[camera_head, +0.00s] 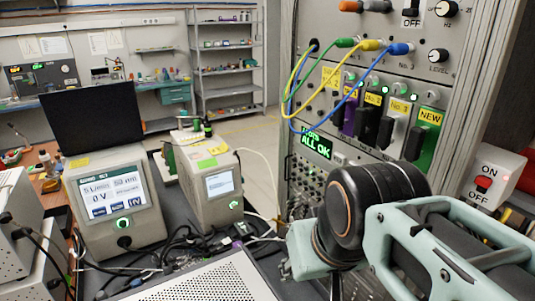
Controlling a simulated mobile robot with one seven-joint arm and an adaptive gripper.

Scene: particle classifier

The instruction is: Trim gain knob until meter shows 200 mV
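No knob with a readable gain label shows, and no display reads in mV. A grey instrument (150,232) at left has a lit screen (112,193) that seems to read 5 L/min, 50 nm and 0 V. A round black knob (124,242) sits below that screen. My arm crosses the lower right in front of the rack. My gripper cannot be made out; it is out of frame or hidden behind the arm's links.
Green, yellow and blue cables (336,98) hang across the rack modules. A small green display (315,145) reads ALL OK. A red ON/OFF switch (484,184) is at far right. A smaller instrument (212,200) and loose dark cables (185,248) crowd the bench. A perforated box (215,283) is in front.

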